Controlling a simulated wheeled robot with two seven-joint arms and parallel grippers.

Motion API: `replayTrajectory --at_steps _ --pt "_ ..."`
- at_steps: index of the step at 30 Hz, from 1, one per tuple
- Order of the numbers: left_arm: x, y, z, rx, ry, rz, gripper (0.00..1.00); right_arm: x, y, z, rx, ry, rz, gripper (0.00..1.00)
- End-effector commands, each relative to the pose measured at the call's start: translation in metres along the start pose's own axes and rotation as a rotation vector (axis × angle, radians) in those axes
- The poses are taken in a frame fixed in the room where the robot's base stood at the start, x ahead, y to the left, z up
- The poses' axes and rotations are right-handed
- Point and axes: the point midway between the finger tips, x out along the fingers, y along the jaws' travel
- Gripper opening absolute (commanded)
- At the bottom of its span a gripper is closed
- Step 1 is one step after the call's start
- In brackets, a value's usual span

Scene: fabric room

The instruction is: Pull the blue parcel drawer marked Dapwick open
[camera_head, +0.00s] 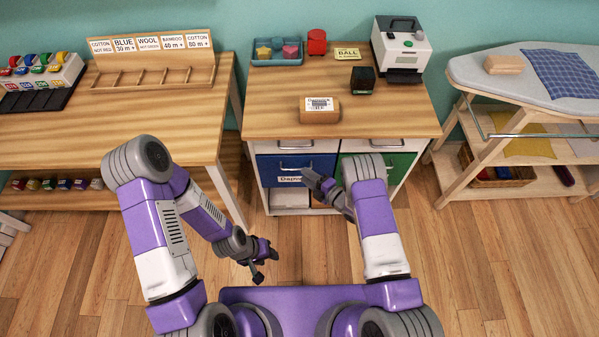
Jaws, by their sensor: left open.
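The blue drawer (267,168) is on the left of the cabinet under the middle table. It looks closed, with a metal handle across its front and a white label (288,180) whose visible letters begin "Dap"; the rest is covered by my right gripper. My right gripper (308,174) is in front of the drawer's right part, close to the handle. I cannot tell whether it touches the handle or whether its fingers are open. My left gripper (263,267) is open and empty, low in front of the cabinet, above the wooden floor.
A green drawer (399,168) is to the right of the blue one. A labelled brown parcel (320,112) lies on the tabletop, with a printer (402,50) behind. An ironing board (478,72) stands at right. The floor before the cabinet is clear.

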Motion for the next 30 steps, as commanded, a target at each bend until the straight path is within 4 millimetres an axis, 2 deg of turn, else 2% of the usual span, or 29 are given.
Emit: replayTrajectory --at_steps 3,9,19,26,30 --pt "0.007 -0.003 0.000 0.000 0.000 0.000 0.43 0.020 -0.002 -0.001 0.000 0.002 0.001 0.36" --pt "0.012 -0.005 -0.001 0.000 0.000 0.000 0.43 0.041 -0.001 0.000 0.002 -0.001 0.000 0.36" --pt "0.012 -0.005 -0.001 0.000 0.000 0.000 0.43 0.044 0.000 0.001 0.006 -0.004 -0.002 0.36" --pt "0.013 -0.005 -0.001 0.000 0.000 0.000 0.43 0.044 -0.001 0.001 0.006 -0.004 -0.002 0.01" --pt "0.013 -0.005 -0.001 0.000 0.000 0.000 0.43 0.044 -0.001 0.001 0.006 -0.004 -0.002 0.00"
